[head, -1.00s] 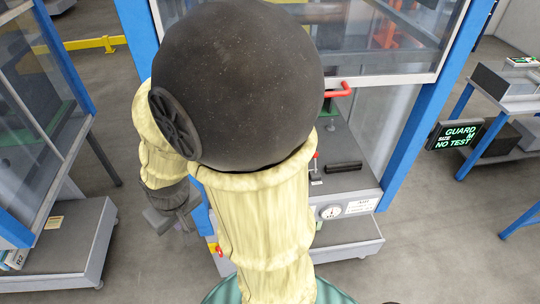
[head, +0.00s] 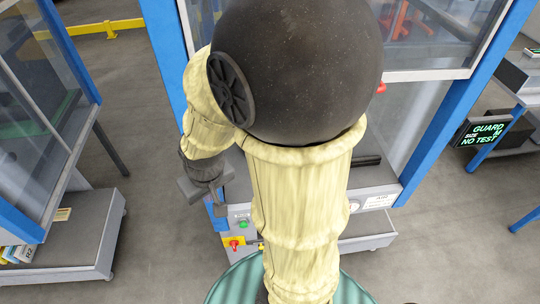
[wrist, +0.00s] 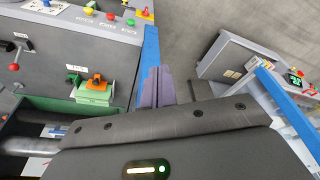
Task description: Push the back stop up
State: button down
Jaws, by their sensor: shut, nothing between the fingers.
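My gripper (head: 218,207) points down at the left front of the blue-framed machine, beside its button panel. In the wrist view its fingers (wrist: 155,86) are together, with nothing between them, and overlap the blue post. A red-knobbed lever (wrist: 15,66) is farther left. I cannot tell which part is the back stop. My arm hides much of the machine's middle in the head view.
A blue post (wrist: 148,52) stands close by the fingers. The red stop button on a yellow plate (head: 234,243) and a green button (head: 243,222) are near the gripper. Another grey machine base (head: 75,235) stands left, with open floor between. A GUARD sign (head: 484,133) hangs right.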

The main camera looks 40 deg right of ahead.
jog(key=w+d+f+m+t+b, duration=0.2)
jog(key=d+f+m+t+b, duration=0.1)
jog(key=d+f, duration=0.5)
jog(key=w+d+f+m+t+b, duration=0.3)
jog(key=d+f+m+b, duration=0.3)
jog(key=d+f, duration=0.3)
jog(key=w+d+f+m+t+b, duration=0.3)
jog(key=d+f+m+b, duration=0.2)
jog(key=d+f, duration=0.4)
jog(key=shift+d+f+b, duration=0.2)
jog(key=shift+d+b, duration=0.1)
jog(key=shift+d, duration=0.4)
jog(key=s+d+m+t, duration=0.1)
jog(key=d, duration=0.1)
jog(key=s+d+m+t+h+b, duration=0.1)
jog(key=d+m, duration=0.1)
jog(key=s+d+m+t+b, duration=0.1)
jog(key=t, duration=0.1)
jog(key=shift+d+r+m, duration=0.15)
jog(key=shift+d+m, duration=0.15)
jog(key=shift+d, duration=0.1)
jog(key=shift+d+r, duration=0.1)
jog(key=shift+d, duration=0.05)
jog(key=shift+r, duration=0.1)
jog(key=w+f, duration=0.1)
jog(key=w, duration=0.8)
jog(key=w+d+f, duration=0.1)
jog(key=w, duration=0.3)
jog(key=shift+w+f, duration=0.3)
jog(key=shift+w, duration=0.1)
